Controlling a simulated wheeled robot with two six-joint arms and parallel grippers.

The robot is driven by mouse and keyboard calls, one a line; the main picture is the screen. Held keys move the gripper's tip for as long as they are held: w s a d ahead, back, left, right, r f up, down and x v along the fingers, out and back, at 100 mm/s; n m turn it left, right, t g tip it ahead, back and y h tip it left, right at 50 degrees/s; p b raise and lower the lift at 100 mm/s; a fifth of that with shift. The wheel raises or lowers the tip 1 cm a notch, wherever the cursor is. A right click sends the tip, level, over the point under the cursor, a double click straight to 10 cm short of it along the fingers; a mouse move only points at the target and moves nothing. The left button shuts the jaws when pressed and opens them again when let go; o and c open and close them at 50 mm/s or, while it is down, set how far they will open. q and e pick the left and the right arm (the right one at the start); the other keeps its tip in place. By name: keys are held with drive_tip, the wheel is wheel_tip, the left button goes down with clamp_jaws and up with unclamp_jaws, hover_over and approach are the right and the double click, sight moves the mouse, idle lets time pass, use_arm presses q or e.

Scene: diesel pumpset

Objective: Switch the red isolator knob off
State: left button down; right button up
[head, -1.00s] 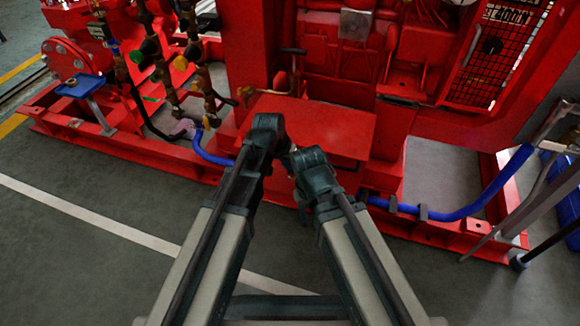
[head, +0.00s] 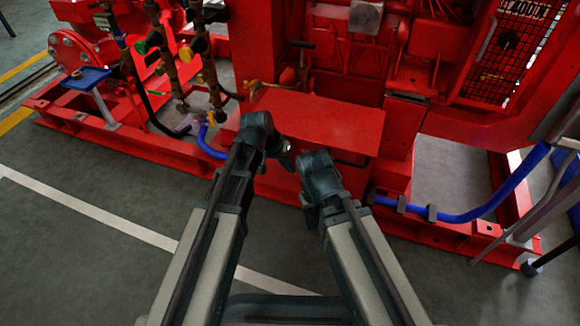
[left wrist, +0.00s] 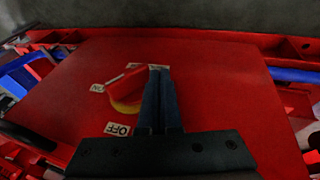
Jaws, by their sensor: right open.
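In the left wrist view the red knob (left wrist: 126,83) sits on a round yellow base (left wrist: 126,107) on a flat red panel (left wrist: 215,95). Its handle lies slanted, its lower left end near the ON label (left wrist: 97,88). An OFF label (left wrist: 118,130) is below it. My left gripper's dark fingers (left wrist: 160,75) are together just right of the knob and hide part of its right side; I cannot tell whether they touch. In the head view my left gripper (head: 286,157) is at the red box; the knob cannot be made out. My right gripper (head: 307,212) is lower, open.
The red box top (head: 325,120) is clear. Pipes and valves (head: 200,80) stand at the left, beside a blue tray (head: 86,77). A blue hose (head: 465,215) runs low at the right. Grey floor (head: 80,260) is free in front.

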use_arm(q)
drive_tip(key=shift+f+b, duration=0.45)
drive_tip(key=shift+f, duration=0.15)
use_arm(e)
drive_tip(key=shift+f, duration=0.6)
drive_tip(key=shift+r, duration=0.1)
idle(0.5)
